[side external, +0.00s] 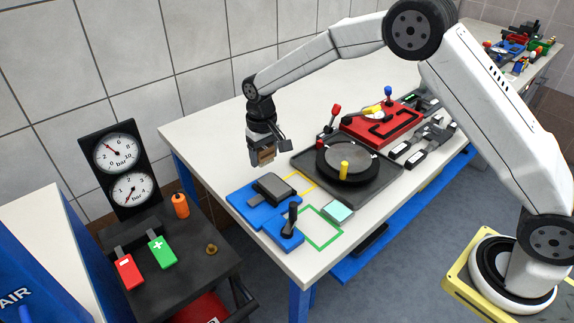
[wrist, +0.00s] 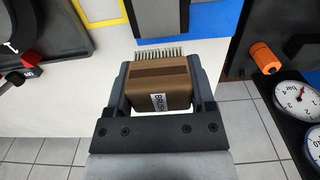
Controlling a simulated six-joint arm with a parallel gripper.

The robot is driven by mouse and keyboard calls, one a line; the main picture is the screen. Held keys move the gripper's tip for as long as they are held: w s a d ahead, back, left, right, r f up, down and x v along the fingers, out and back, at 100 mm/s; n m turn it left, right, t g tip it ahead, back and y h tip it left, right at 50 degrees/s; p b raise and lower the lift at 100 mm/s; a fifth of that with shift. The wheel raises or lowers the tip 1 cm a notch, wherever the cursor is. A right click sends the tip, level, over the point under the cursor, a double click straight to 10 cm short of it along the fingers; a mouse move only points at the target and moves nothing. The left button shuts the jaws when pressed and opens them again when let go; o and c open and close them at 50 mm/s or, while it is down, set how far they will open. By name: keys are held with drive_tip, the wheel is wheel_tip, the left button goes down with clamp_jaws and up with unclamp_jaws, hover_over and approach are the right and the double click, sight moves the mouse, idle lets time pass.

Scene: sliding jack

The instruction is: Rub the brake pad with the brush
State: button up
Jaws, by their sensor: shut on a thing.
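My gripper (side external: 258,146) is shut on the brush (side external: 266,156), a brown block. In the wrist view the brush (wrist: 160,85) sits between both fingers, with pale bristles at its far edge and a partly hidden label. The likely brake pad (side external: 274,186), a dark grey block, lies on a blue plate (side external: 241,203) at the table's left end. The gripper and brush hang above and behind the pad, apart from it. In the wrist view the pad (wrist: 155,15) is just beyond the bristles, partly cut off by the top edge.
A blue fixture with a black upright handle (side external: 293,216) stands in front of the pad. Yellow and green (side external: 320,243) outlines mark the table beside it. A black turntable (side external: 345,160) and a red panel (side external: 380,124) lie to the right. A dark stand with gauges (side external: 132,188) is left.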

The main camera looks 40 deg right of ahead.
drive_tip(key=shift+r, duration=1.65)
